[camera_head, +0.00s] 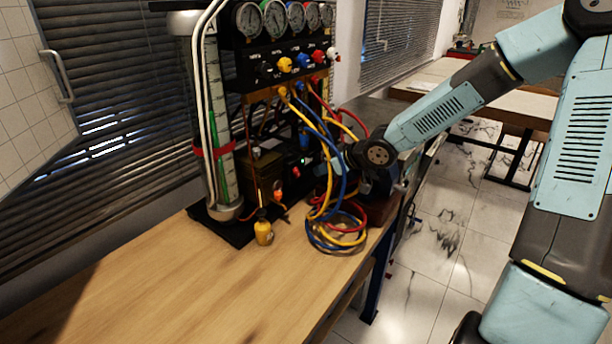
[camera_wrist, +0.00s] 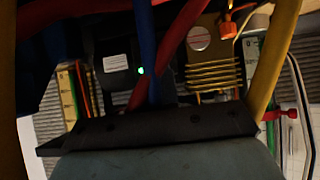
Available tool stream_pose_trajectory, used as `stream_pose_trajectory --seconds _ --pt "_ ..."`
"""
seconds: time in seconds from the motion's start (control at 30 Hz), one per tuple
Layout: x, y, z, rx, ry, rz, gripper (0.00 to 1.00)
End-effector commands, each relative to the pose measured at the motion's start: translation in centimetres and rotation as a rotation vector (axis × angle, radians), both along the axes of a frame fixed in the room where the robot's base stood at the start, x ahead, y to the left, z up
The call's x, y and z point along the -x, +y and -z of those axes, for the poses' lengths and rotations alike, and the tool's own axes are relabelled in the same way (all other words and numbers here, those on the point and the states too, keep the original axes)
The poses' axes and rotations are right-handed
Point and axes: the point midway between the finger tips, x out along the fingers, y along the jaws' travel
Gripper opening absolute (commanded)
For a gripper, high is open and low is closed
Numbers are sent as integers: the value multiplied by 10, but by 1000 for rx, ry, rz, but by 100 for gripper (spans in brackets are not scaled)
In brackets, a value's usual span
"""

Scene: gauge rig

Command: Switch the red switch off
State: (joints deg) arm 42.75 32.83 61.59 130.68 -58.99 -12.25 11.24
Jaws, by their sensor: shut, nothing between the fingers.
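A small red part (camera_head: 296,171) shows on the dark box low on the gauge rig in the head view; it may be the red switch, but it is too small to tell its position. My gripper (camera_head: 334,168) is at the rig, to the right of that part, partly hidden by the hoses. It is shut and empty. In the wrist view a dark edge of my gripper (camera_wrist: 150,130) fills the bottom, and the fingertips cannot be made out. A green light (camera_wrist: 140,70) glows on a dark box ahead. I cannot make out the red switch there.
Blue, red and yellow hoses (camera_head: 338,237) hang and coil around my gripper and cross the wrist view. A glass column (camera_head: 222,150) stands left of the rig. A small yellow bottle (camera_head: 263,232) stands on the wooden table (camera_head: 200,290), whose front left is clear.

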Motion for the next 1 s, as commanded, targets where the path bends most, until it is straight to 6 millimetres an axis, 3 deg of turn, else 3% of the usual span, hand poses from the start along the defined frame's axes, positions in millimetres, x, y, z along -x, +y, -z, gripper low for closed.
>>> stream_pose_trajectory --seconds 1.0 --pt "-33 47 41 0 -1 1 0"
